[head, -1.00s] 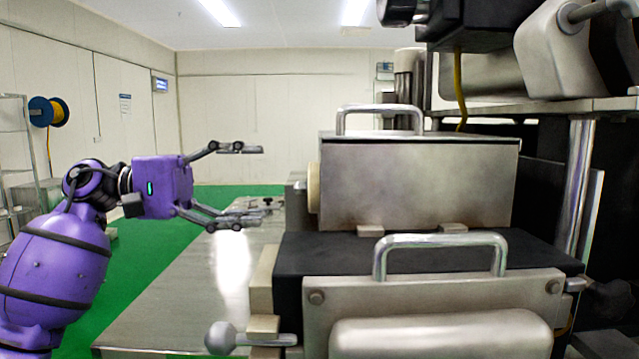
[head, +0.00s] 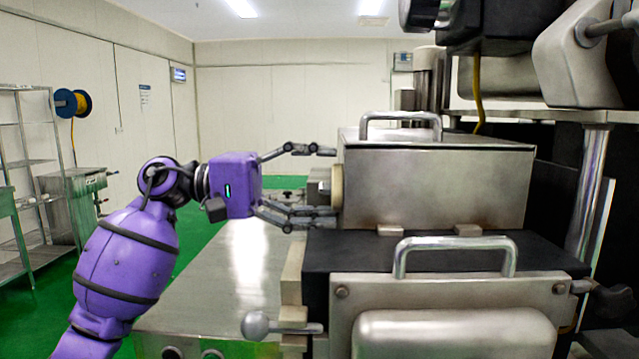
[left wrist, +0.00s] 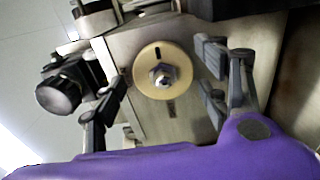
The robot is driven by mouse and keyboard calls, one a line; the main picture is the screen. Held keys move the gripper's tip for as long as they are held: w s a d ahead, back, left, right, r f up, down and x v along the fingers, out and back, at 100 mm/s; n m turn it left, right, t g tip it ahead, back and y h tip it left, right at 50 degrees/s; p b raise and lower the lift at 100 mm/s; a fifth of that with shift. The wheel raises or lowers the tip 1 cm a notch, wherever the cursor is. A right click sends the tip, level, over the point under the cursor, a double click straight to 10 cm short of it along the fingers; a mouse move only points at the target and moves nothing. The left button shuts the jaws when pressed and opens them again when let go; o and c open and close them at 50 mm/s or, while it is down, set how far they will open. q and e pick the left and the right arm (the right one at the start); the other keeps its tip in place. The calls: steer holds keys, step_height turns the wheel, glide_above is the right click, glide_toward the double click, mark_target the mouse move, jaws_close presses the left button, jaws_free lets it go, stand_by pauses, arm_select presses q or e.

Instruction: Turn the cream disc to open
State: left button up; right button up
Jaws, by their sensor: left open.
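The cream disc (left wrist: 178,58) is a round plate with a hex nut at its centre and dark marks near its rim, on the end face of the steel box (head: 430,185). In the head view the disc (head: 337,187) shows edge-on at the box's left side. My left gripper (head: 327,181) is open, with its fingers above and below the disc's level, close to its face. In the left wrist view the left gripper's fingers (left wrist: 160,98) stand on either side of the disc, and I see no clear contact. My right gripper is not in view.
A ball-ended lever (head: 256,325) sticks out left below the box. A black knob (left wrist: 58,95) lies left of the disc in the left wrist view. The steel table (head: 215,285) under my left arm is bare. Shelving (head: 25,170) stands far left.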

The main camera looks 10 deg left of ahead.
arm_select(q)
steer(key=c, duration=1.1)
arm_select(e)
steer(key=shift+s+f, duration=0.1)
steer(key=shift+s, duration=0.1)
